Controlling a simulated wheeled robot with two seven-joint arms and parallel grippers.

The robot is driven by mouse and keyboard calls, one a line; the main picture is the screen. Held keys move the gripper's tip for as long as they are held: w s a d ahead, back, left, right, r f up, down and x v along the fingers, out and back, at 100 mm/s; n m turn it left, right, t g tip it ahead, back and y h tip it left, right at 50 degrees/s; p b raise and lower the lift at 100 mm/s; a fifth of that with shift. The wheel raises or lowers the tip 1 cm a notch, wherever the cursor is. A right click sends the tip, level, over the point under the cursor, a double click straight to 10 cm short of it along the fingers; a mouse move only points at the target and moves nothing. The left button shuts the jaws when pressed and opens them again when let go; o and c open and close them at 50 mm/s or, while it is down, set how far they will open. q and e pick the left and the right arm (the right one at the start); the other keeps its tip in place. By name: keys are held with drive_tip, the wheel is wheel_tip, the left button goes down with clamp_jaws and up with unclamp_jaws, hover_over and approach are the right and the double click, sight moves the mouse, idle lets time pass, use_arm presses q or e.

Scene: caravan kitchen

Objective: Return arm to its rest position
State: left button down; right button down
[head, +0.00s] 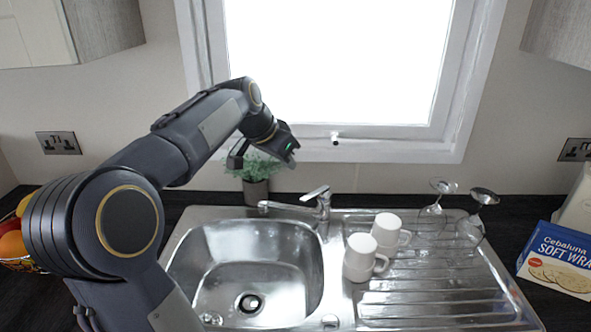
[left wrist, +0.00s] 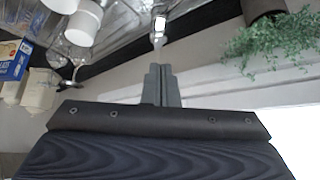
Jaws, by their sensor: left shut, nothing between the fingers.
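My left arm (head: 130,215) comes in from the left and reaches up over the left side of the sink. Its gripper (head: 237,157) hangs in the air in front of the window, by the potted plant. In the left wrist view the two fingers (left wrist: 161,82) are together, with nothing between them. My right gripper is not in view.
A steel sink (head: 185,262) has a tap (head: 318,200) behind it. Two white mugs (head: 360,258) and two upturned glasses (head: 470,228) stand on the drainer. The potted plant (head: 256,190) is close to the gripper. A blue box (head: 560,258) stands at right, a fruit bowl (head: 15,265) at left.

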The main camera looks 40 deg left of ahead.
use_arm(q)
drive_tip(key=shift+s+d+r, duration=0.1)
drive_tip(key=shift+s+r, duration=0.15)
drive_tip(key=shift+r, duration=0.05)
drive_tip(key=s+d+f+n+h, duration=0.1)
drive_tip(key=s+d+f, duration=0.7)
drive_tip(key=s+d, duration=0.2)
drive_tip(key=s+d+f+n+g+h, duration=0.1)
drive_tip(key=s+d+f+h, duration=0.1)
drive_tip(key=s+d+f, duration=0.6)
drive_tip(key=s+d, duration=0.3)
drive_tip(key=d, duration=0.4)
drive_tip(key=shift+h, duration=0.3)
